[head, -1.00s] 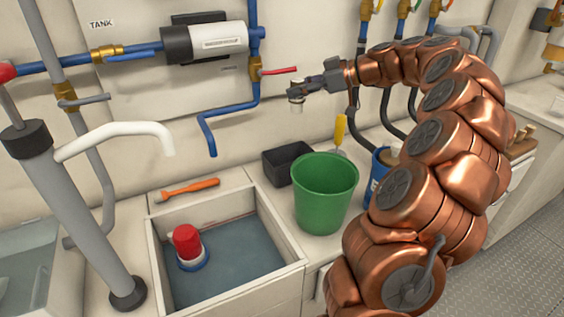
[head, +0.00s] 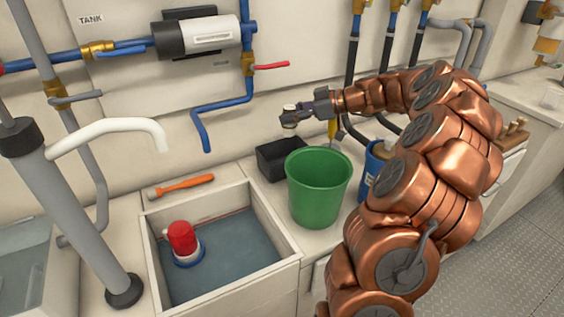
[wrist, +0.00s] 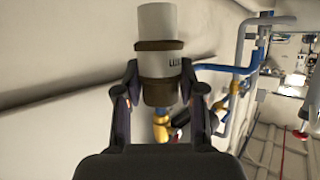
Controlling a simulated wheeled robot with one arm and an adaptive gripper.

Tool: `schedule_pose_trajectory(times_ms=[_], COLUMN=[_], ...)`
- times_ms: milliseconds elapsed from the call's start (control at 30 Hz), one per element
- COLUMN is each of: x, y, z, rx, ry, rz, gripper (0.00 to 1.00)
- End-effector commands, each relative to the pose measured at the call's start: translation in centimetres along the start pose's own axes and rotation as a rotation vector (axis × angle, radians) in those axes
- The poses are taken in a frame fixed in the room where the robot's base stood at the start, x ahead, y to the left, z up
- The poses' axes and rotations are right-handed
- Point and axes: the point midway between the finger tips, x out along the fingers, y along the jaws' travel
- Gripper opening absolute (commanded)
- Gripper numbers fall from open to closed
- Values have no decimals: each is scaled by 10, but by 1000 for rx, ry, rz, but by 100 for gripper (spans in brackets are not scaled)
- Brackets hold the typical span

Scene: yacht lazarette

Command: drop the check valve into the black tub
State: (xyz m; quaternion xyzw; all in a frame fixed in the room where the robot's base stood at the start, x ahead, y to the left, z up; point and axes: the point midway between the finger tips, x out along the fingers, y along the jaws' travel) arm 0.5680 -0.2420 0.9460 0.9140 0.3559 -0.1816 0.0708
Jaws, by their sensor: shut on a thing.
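My gripper (head: 291,115) is shut on the check valve (head: 289,107), a small pale cylinder with brown bands. In the wrist view the check valve (wrist: 159,60) stands between my two fingers, with part of some dark lettering showing. The black tub (head: 268,163) is a small open box on the counter against the back wall, left of and partly behind the green bucket. In the head view my gripper and the check valve are above the tub's right side, with a clear gap. The inside bottom of the tub is mostly hidden.
A green bucket (head: 318,190) stands right in front of the tub. A sink (head: 290,266) with a red-topped object (head: 183,240) is at front left. An orange-handled tool (head: 181,186) lies behind the sink. A blue pipe (head: 205,130) hangs left of the tub.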

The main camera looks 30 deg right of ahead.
Motion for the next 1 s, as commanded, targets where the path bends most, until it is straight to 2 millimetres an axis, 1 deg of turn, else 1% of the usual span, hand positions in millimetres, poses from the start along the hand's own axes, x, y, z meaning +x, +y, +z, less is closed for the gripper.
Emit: schedule_pose_trajectory(times_ms=[200, 400, 767, 800, 1000], x=[8, 14, 15, 15, 15], y=[0, 0, 0, 0, 0], z=[21, 34, 37, 37, 37], rx=[4, 3, 1, 1, 1], ry=[0, 0, 0, 0, 0], rz=[0, 1, 1, 1, 1], gripper=[0, 0, 0, 40, 61])
